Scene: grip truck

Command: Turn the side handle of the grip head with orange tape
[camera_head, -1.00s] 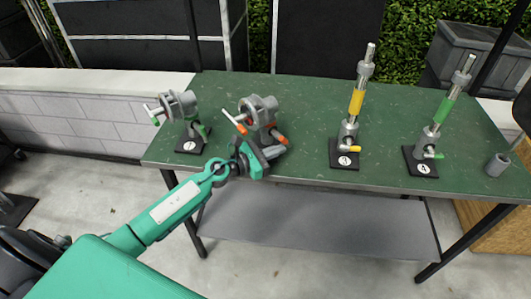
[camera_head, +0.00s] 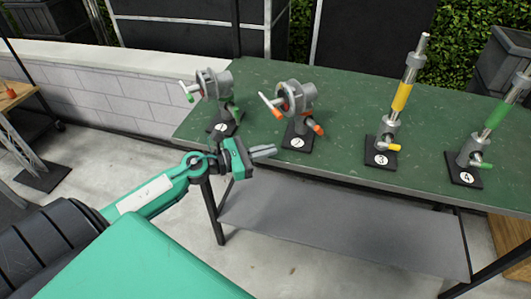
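The grip head with orange tape (camera_head: 300,97) is a grey clamp head on the black base marked 2, on the green table. Its bar handle with an orange end (camera_head: 276,110) points to the left. A second orange-tipped handle (camera_head: 318,129) sticks out at the lower right, near the base. My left gripper (camera_head: 265,152) is in front of the table edge, left of and nearer than base 2, apart from the head and its handles. Its grey fingers point right and hold nothing visible; their gap is not clear. My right gripper is not in view.
A similar head with green-tipped handles (camera_head: 213,86) stands on base 1 to the left. Stands with yellow tape (camera_head: 401,97) and green tape (camera_head: 497,112) are to the right. The green table (camera_head: 345,105) has a grey lower shelf (camera_head: 340,225) beneath.

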